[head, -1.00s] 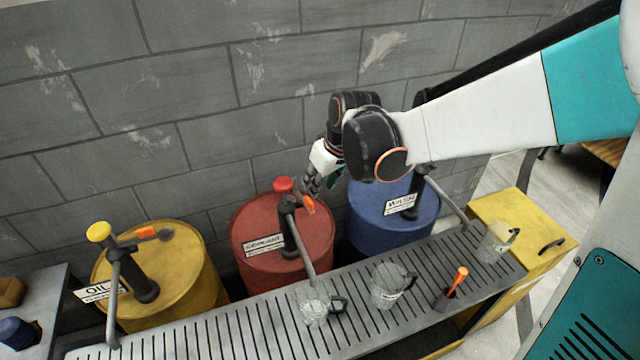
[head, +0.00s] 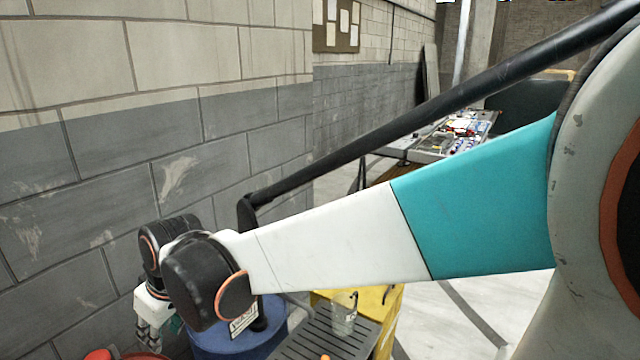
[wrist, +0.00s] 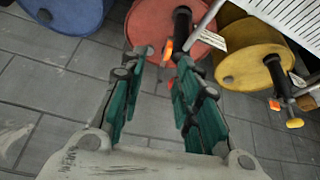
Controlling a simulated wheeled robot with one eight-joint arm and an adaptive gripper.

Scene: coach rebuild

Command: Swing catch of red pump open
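The red pump's black post (wrist: 182,20) stands on the red drum (wrist: 145,28) at the top of the wrist view. Its orange catch (wrist: 167,48) shows between my fingertips, closer to the right one; I cannot tell whether they touch. A small red-orange piece (wrist: 172,83), perhaps the pump's red knob, is partly hidden by the right finger. My gripper (wrist: 160,60) is open, its two green-padded fingers apart with nothing held. In the head view my gripper (head: 151,331) is at the lower left, and only the red knob (head: 99,354) and drum top (head: 145,356) show at the bottom edge.
A blue drum (head: 235,343) stands right of the red one in the head view. A block wall (head: 100,160) is close behind.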

